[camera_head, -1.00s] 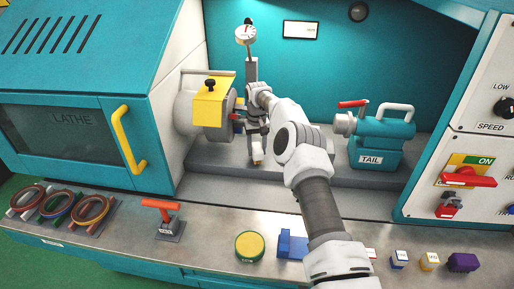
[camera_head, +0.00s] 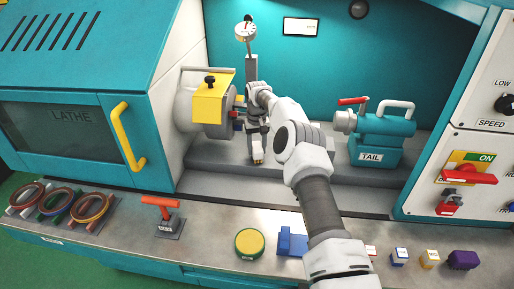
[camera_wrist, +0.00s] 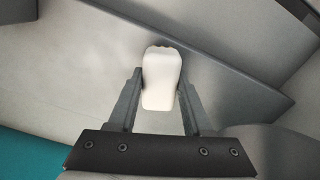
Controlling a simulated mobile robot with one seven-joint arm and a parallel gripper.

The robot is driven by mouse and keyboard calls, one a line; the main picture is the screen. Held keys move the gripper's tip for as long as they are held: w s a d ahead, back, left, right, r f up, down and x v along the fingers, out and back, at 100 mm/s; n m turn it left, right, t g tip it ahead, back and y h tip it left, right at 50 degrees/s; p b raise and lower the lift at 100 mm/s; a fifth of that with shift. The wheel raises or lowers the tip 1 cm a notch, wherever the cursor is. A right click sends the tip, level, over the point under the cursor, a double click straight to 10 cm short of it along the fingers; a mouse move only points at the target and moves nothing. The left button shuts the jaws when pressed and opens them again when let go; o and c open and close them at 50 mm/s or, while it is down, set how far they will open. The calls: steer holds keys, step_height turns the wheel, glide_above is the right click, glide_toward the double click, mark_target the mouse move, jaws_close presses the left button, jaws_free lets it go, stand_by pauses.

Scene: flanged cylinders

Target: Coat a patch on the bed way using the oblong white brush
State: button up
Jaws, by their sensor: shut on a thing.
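My gripper (camera_wrist: 160,112) is shut on the oblong white brush (camera_wrist: 160,75), with one finger on each side of it. In the head view, my gripper (camera_head: 256,133) reaches over the grey bed way (camera_head: 210,152), and the brush (camera_head: 257,153) points down from it. A small orange-brown tip shows at the brush's lower end. The brush is at or just above the front part of the bed way; I cannot tell whether it touches. No coated patch can be made out on the grey surface.
The yellow-topped chuck (camera_head: 210,103) stands close left of my gripper, with a dial gauge (camera_head: 246,32) on a post behind. The teal tailstock (camera_head: 377,140) is to the right. The front ledge holds a red-handled tool (camera_head: 165,215), a yellow round tin (camera_head: 250,243) and a blue block (camera_head: 291,242).

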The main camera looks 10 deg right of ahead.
steer(key=shift+f+b, duration=0.3)
steer(key=shift+f, duration=0.35)
steer(key=shift+s+d+r, duration=0.1)
steer(key=shift+s+d, duration=0.1)
steer(key=shift+d, duration=0.45)
steer(key=shift+s+d+r, duration=0.1)
steer(key=shift+s+d, duration=0.1)
steer(key=shift+d, duration=0.45)
steer(key=shift+s+d, duration=0.2)
steer(key=shift+d, duration=0.45)
